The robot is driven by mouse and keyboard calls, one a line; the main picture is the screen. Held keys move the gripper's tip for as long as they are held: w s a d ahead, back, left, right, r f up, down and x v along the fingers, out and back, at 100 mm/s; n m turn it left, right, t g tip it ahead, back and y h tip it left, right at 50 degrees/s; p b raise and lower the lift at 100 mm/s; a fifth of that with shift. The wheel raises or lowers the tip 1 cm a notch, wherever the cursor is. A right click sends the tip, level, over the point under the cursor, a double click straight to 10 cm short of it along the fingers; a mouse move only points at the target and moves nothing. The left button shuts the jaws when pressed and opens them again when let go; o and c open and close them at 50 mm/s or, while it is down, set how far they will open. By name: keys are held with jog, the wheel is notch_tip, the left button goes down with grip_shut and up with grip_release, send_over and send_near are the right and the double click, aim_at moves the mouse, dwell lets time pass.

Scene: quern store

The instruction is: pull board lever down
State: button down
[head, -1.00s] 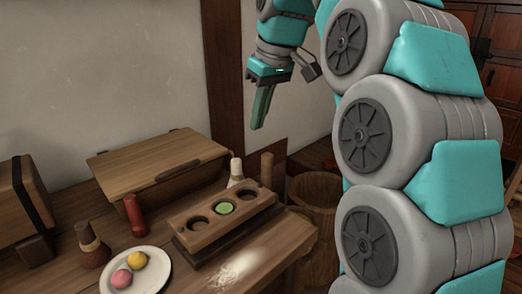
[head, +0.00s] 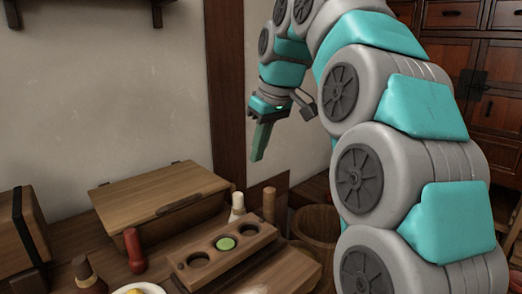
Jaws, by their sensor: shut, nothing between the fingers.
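A wooden board (head: 216,264) with three round hollows lies tilted on the table. A green round piece (head: 226,243) sits in its middle hollow, and the two other hollows look empty. An upright wooden peg (head: 268,205) stands just behind the board's right end. I cannot tell whether this peg is the board lever, and no other lever shows clearly. My gripper (head: 257,156) hangs above the board's right part, pointing down. Its green fingers are shut and empty, apart from the board and the peg.
Left of the board are a closed wooden box (head: 160,197), a red shaker (head: 134,251) and a dark bottle (head: 87,272). A white-topped bottle (head: 237,206) stands beside the peg. A wooden bucket (head: 317,227) is at the right. A plate (head: 128,290) is cut off below.

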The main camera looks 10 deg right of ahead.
aim_at(269, 209)
notch_tip(269, 209, down, 7)
jog(key=s, duration=0.1)
jog(key=shift+s+d+f+p, duration=0.15)
jog(key=shift+d+p, duration=0.25)
dwell(0.7)
